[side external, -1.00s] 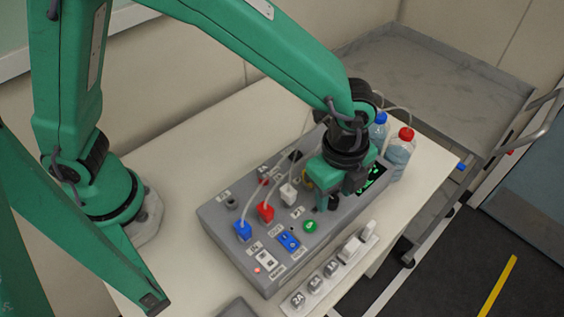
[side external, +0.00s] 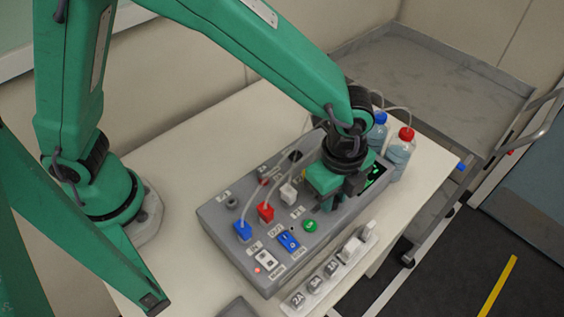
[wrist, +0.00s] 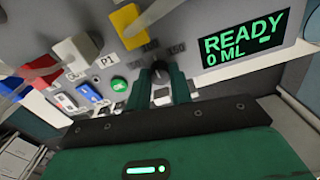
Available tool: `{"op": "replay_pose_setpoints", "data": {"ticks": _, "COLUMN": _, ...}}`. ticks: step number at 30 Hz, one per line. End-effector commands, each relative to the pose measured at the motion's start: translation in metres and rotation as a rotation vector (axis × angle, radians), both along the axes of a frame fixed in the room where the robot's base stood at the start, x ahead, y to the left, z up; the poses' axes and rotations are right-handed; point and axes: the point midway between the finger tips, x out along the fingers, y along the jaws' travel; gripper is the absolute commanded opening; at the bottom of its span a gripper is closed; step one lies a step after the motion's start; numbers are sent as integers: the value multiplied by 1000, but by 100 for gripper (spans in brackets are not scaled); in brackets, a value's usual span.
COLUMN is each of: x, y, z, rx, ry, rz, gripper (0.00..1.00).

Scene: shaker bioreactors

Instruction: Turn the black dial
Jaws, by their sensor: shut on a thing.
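The black dial (wrist: 160,78) sits on the panel of the grey control box (side external: 222,222).
A green button (side external: 310,226), a blue switch (side external: 288,241), and white, red and blue (side external: 243,230) plugs with tubes are close by. Bottles with blue and red (side external: 406,134) caps stand behind the box.

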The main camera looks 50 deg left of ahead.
Motion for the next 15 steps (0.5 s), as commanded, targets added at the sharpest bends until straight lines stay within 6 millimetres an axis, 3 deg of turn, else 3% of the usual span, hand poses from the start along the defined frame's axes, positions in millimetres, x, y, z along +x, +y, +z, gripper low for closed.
{"op": "replay_pose_setpoints", "data": {"ticks": 15, "x": 0, "y": 0, "z": 1, "rx": 0, "ry": 5, "rz": 269, "gripper": 0}}
